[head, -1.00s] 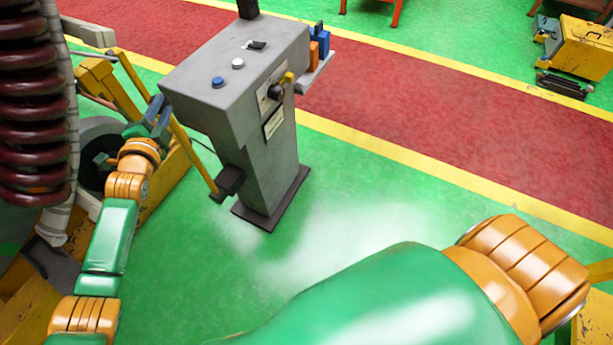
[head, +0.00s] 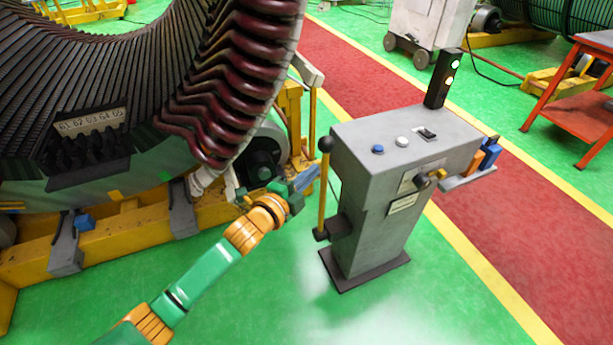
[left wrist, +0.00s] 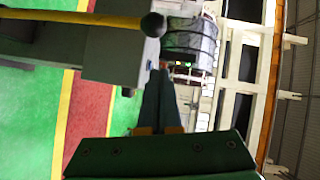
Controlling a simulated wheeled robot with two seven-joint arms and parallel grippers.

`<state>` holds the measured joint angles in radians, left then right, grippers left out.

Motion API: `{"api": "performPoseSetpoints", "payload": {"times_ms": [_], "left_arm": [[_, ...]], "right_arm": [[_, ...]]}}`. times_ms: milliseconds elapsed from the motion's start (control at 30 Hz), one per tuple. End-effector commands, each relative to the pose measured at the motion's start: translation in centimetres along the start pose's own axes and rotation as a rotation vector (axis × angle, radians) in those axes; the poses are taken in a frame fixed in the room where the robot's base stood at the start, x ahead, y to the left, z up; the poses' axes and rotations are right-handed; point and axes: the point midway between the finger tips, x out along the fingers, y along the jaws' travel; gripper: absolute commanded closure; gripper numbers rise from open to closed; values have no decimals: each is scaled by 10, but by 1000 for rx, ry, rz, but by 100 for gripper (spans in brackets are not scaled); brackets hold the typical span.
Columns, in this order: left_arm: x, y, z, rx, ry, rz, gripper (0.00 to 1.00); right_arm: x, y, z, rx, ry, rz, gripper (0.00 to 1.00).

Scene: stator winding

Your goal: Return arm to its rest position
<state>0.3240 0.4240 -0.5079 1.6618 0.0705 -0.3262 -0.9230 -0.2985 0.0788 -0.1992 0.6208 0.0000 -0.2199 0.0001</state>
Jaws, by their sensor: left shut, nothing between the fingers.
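My left arm comes in from the lower left of the head view. My left gripper (head: 306,178) is shut and empty, just left of the grey control pedestal (head: 365,215) and its yellow lever (head: 322,195). In the left wrist view the closed fingers (left wrist: 160,100) point away from the camera with nothing between them. The yellow lever with its dark ball knob (left wrist: 152,24) crosses the upper left of that view, apart from the fingertips. My right gripper is not in view.
The large stator (head: 130,100) with dark red coils (head: 240,80) stands on a yellow frame (head: 110,240) at the left. A red cart (head: 580,110) is at the right. A grey cabinet (head: 430,20) stands at the back. Green floor (head: 450,300) is clear in front of the pedestal.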

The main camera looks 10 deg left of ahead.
Motion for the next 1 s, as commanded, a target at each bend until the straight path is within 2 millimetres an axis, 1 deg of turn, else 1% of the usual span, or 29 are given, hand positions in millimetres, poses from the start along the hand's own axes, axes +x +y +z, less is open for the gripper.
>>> {"api": "performPoseSetpoints", "payload": {"times_ms": [33, 100, 200, 633, 667, 700, 733, 767, 833, 867, 900, 933, 967, 1000], "left_arm": [[-7, 1, 0, 1, 0, 1, 100], [-13, 1, 0, -1, 1, 2, 100], [-18, 1, 0, -1, 1, 1, 100], [-19, 1, -1, -2, 1, 1, 100], [-19, 2, 0, -5, -1, 3, 100], [-18, 9, 4, -22, -11, 16, 100], [-18, 18, 9, -48, -27, 34, 100], [-19, 33, 16, -86, -50, 62, 100], [-26, 85, 39, -222, -136, 154, 100], [-33, 114, 50, -293, -184, 203, 100], [-47, 154, 63, -392, -255, 268, 100], [-59, 183, 71, -464, -309, 315, 100], [-73, 212, 77, -535, -364, 359, 100], [-95, 249, 82, -623, -438, 416, 100]], "right_arm": [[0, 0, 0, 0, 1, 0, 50], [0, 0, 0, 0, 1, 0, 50], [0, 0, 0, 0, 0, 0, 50], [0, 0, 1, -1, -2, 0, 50], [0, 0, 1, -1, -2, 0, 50], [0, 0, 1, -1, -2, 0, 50], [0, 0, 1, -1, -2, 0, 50], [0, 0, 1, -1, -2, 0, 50], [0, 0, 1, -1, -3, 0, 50], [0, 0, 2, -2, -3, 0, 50], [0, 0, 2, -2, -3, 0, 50], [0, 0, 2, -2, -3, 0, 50], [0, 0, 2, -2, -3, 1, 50], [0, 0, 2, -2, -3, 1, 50]]}}
